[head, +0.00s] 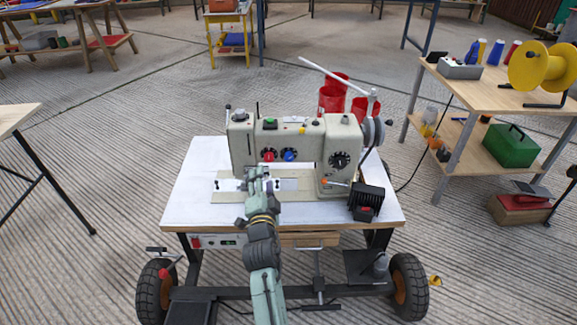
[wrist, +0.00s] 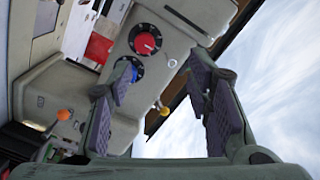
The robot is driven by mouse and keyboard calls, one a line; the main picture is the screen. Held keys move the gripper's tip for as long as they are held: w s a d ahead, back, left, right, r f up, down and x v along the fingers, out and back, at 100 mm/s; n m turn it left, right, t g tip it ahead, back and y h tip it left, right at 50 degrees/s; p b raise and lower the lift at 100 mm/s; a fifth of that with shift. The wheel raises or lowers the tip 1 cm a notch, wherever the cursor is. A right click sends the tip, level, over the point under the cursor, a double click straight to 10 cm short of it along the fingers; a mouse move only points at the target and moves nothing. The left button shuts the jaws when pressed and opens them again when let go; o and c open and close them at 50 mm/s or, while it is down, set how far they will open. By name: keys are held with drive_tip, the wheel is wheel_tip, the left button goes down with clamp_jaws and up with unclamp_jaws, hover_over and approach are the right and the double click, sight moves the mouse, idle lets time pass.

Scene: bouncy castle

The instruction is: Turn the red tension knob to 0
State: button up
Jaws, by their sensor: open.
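The red tension knob (head: 268,155) sits on a black dial on the front of the pale sewing machine (head: 306,135). It also shows in the wrist view (wrist: 145,42), beyond my fingertips and clear of them. The dial has white marks, but I cannot read its setting. A blue knob (head: 289,155) on a like dial is beside it, partly behind a finger in the wrist view (wrist: 134,72). My gripper (head: 255,174) is open and empty in front of the machine, just below and left of the red knob in the head view.
The machine stands on a white-topped wheeled table (head: 190,205). A black dial (head: 340,160) and a black box (head: 367,198) are at the right. Red thread cones (head: 331,98) stand behind. A wooden bench (head: 490,92) with a yellow spool (head: 541,66) is further right.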

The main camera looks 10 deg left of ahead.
sight(269, 159)
drive_tip(key=x, duration=0.3)
drive_tip(key=d+f+p+x, duration=0.1)
drive_tip(key=x, duration=0.3)
drive_tip(key=f+x, duration=0.1)
drive_tip(key=x, duration=0.2)
drive_tip(key=shift+w+d+p, duration=0.1)
drive_tip(key=shift+w+p, duration=0.3)
drive_tip(key=shift+w, duration=0.2)
clamp_jaws()
